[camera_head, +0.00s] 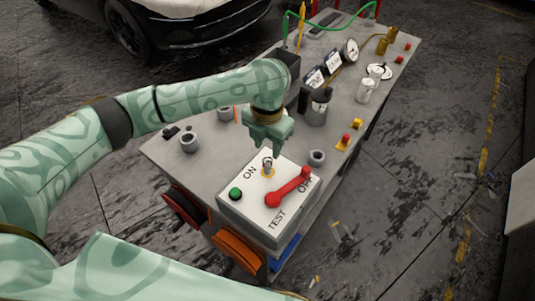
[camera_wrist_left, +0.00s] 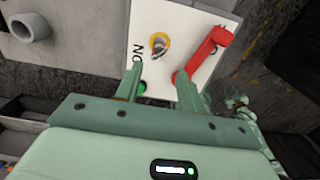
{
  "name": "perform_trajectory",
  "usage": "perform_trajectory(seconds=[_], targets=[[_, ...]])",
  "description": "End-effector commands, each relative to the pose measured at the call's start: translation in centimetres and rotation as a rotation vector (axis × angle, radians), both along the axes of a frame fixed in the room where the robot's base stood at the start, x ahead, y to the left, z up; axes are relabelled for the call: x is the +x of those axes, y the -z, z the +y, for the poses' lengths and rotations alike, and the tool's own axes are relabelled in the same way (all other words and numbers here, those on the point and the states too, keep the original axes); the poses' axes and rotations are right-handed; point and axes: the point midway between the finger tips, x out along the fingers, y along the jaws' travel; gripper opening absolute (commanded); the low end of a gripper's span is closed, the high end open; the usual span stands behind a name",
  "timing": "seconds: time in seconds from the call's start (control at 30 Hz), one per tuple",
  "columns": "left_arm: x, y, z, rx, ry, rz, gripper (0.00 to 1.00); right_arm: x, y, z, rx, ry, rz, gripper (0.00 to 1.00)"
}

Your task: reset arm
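A control box (camera_head: 247,210) with a white top stands at the near end of the grey bench (camera_head: 215,157). Its top reads ON, OFF and TEST. It carries a red lever (camera_head: 288,188), a green button (camera_head: 235,194) and a metal toggle switch in a yellow ring (camera_head: 268,171). My left gripper (camera_head: 266,150) is above the box, pointing down near the toggle. In the left wrist view its two fingers (camera_wrist_left: 159,78) are apart with nothing between them, and the red lever (camera_wrist_left: 205,53) and toggle (camera_wrist_left: 159,45) show beyond the fingertips. My right gripper is not in view.
Grey ring-shaped parts (camera_head: 189,143) and a dark cylinder (camera_head: 316,108) stand on the bench. Gauges (camera_head: 349,51), a white canister (camera_head: 365,91) and a small red button on a yellow base (camera_head: 345,141) are farther along. A car (camera_head: 170,25) is at the back. Open floor lies right.

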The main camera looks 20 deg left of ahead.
Motion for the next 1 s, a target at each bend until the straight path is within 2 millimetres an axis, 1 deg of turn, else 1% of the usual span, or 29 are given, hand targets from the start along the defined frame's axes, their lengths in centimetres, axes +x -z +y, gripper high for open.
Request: perform_trajectory(seconds=[0.03, 0.1, 0.2, 0.7, 0.77, 0.87, 0.97, 1.0], targets=[[0.1, -1.0, 0.0, 0.001, 0.001, -0.004, 0.39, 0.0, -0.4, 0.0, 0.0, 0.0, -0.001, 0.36], [0.1, -1.8, 0.0, 0.001, 0.001, -0.004, 0.39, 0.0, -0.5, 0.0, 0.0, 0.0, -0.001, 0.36], [0.1, -2.3, 0.0, -0.001, 0.001, -0.002, 0.39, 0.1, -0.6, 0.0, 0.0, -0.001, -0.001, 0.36], [0.1, -2.4, 0.0, 0.0, 0.0, -0.002, 0.39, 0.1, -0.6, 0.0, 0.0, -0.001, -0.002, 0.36], [-0.1, -2.2, -0.2, -0.005, -0.009, -0.005, 0.39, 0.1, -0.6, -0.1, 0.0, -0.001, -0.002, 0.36], [-1.2, -1.0, -1.8, -0.046, -0.079, -0.025, 0.39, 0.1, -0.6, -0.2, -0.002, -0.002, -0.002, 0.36], [-3.4, 0.8, -4.8, -0.152, -0.272, -0.068, 0.39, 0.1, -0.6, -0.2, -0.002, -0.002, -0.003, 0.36], [-4.3, 1.4, -6.0, -0.212, -0.392, -0.086, 0.39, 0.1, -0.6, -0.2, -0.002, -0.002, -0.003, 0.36]])
